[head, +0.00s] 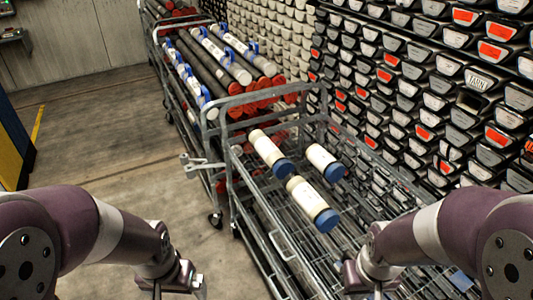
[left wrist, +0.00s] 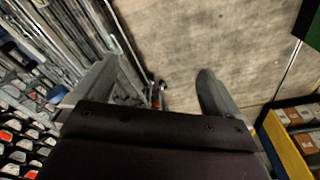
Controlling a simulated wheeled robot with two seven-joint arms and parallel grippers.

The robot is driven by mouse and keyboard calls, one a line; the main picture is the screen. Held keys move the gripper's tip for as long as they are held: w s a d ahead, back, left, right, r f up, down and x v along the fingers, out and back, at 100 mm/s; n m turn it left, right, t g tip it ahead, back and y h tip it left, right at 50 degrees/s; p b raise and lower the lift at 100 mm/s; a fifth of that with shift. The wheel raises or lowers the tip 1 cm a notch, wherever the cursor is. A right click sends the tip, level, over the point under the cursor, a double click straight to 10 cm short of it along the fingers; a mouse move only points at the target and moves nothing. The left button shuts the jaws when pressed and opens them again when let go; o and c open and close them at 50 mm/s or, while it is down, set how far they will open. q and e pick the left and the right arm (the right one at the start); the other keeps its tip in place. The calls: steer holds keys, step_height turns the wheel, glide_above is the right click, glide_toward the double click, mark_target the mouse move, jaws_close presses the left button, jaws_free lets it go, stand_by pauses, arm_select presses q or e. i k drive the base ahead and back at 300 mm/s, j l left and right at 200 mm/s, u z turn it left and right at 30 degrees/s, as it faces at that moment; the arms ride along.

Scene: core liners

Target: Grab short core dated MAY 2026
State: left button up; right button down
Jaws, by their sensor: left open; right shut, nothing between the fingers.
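Three short white cores with blue end caps lie on the near wire cart in the head view: a left one (head: 265,148), a right one (head: 321,158) and a nearest one (head: 306,197). Any dates on them are too small to read, so I cannot tell which is MAY 2026. My left gripper (head: 180,287) is low in the head view, left of the cart and apart from the cores. Its fingers are open and empty in the left wrist view (left wrist: 158,75). My right gripper (head: 368,288) is shut and empty, low over the cart's near right side, apart from the cores.
The wire cart (head: 232,172) has raised metal rails and a side handle. Behind it, another cart (head: 160,45) holds long dark and white cores. Racks of core trays (head: 420,75) line the right. The floor (head: 105,130) at left is clear.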

mark_target(281, 165)
steer(key=z, duration=0.7)
steer(key=i+j+z, duration=0.15)
steer(key=z, duration=0.25)
steer(key=i+j+z, duration=0.1)
steer(key=j+z, duration=0.65)
steer(key=i+j+z, duration=0.1)
steer(key=j+z, duration=0.3)
steer(key=j, duration=0.65)
steer(key=j+z, duration=0.15)
steer(key=j, duration=0.45)
steer(key=k+j, duration=0.1)
steer(key=j, duration=0.55)
steer(key=j+z, duration=0.15)
steer(key=j, duration=0.45)
steer(key=k, duration=0.05)
